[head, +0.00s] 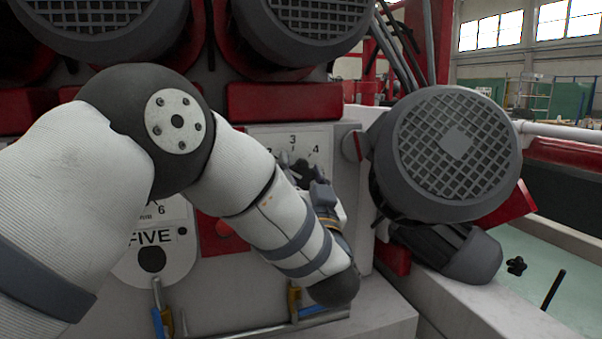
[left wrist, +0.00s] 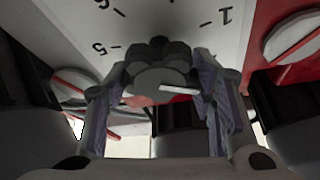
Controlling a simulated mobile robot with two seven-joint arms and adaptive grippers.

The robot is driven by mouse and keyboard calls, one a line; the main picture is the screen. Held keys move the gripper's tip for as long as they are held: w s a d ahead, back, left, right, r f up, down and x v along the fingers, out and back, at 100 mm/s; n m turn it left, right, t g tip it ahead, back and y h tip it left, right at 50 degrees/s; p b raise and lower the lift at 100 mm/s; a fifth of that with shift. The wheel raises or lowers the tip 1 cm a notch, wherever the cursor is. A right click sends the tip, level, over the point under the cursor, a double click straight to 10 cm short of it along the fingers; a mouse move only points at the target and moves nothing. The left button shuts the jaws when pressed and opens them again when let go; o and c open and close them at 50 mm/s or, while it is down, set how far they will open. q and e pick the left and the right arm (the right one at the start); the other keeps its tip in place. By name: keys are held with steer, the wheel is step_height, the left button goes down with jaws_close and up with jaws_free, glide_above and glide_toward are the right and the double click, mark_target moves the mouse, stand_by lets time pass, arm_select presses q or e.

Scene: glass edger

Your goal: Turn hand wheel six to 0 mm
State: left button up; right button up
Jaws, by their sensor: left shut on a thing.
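The hand wheel (left wrist: 158,76) is a dark, lobed knob with a white pointer mark, in the middle of the left wrist view. It sits in front of a white scale plate (left wrist: 205,20) with black numbers, upside down in that view. My left gripper (left wrist: 163,92) is shut on the knob, one finger on each side. In the head view my left gripper (head: 305,172) is against the scale plate (head: 263,138), where 3 and 4 show. My arm hides the lower plate and any name on it, and the exact pointer reading cannot be told. My right gripper is not in view.
A plate marked FIVE (head: 150,238) with a dark knob is left of my forearm. A large grey motor (head: 455,145) stands close on the right, with more motors above. A red block (head: 285,102) is just above the scale. Pipes and a ledge (head: 375,318) lie below.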

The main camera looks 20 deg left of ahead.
arm_select(q)
steer(key=shift+n, duration=0.5)
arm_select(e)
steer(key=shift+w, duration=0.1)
